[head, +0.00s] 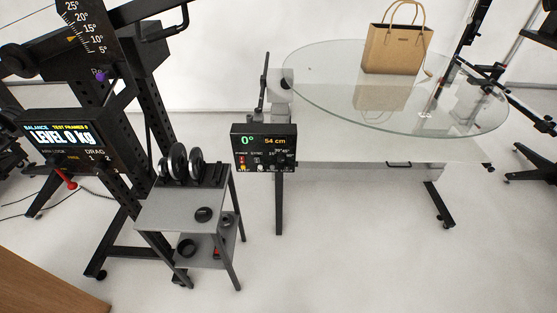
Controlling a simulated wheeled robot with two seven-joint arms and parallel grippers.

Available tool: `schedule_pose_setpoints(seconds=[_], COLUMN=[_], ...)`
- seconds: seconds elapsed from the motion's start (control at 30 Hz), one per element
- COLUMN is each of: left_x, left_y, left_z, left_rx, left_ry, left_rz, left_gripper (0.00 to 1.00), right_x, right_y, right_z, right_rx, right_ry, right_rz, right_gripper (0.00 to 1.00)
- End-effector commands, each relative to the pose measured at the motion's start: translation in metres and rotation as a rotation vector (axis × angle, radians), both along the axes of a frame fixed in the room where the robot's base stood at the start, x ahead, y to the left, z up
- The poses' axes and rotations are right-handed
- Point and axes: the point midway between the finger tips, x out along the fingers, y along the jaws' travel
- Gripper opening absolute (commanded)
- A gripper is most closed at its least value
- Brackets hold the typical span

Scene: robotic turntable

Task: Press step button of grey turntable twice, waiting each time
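The turntable has a large round glass top (330,88) on a pale frame, at the upper right of the head view. A tan handbag (396,50) stands upright on the glass. A black control panel (264,148) on a post stands at the left of the turntable. Its display reads 0° and 54 cm. A row of small buttons and switches (262,167) lies below the display; their labels are too small to tell which is the step button. Neither of my grippers shows in this view.
A small grey side table (180,213) with black weight discs (180,160) stands left of the panel. A black rig (120,190) with a LEVEL 0 kg display (62,134) is farther left. A brown wooden edge (30,270) is at bottom left. The floor at centre right is clear.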

Motion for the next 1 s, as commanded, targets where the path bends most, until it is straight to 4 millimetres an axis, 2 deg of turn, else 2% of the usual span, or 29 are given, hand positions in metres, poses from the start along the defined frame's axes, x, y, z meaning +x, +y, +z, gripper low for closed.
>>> schedule_pose_setpoints(seconds=[0.4, 0.43, 0.5, 0.6, 1.0], left_x=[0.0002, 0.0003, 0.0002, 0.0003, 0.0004], left_y=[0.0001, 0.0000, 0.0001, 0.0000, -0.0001], left_z=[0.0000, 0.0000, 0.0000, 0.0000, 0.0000], left_rx=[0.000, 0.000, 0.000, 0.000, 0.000], left_ry=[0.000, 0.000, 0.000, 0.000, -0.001], left_rz=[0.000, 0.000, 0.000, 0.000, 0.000], left_gripper=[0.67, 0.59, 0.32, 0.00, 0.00], right_x=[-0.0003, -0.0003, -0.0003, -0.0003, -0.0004], right_y=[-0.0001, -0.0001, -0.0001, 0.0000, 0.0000], right_z=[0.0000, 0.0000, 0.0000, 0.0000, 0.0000], right_rx=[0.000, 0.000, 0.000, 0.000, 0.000], right_ry=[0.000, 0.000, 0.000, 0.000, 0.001], right_rz=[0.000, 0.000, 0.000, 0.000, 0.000], right_gripper=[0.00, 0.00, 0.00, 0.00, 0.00])
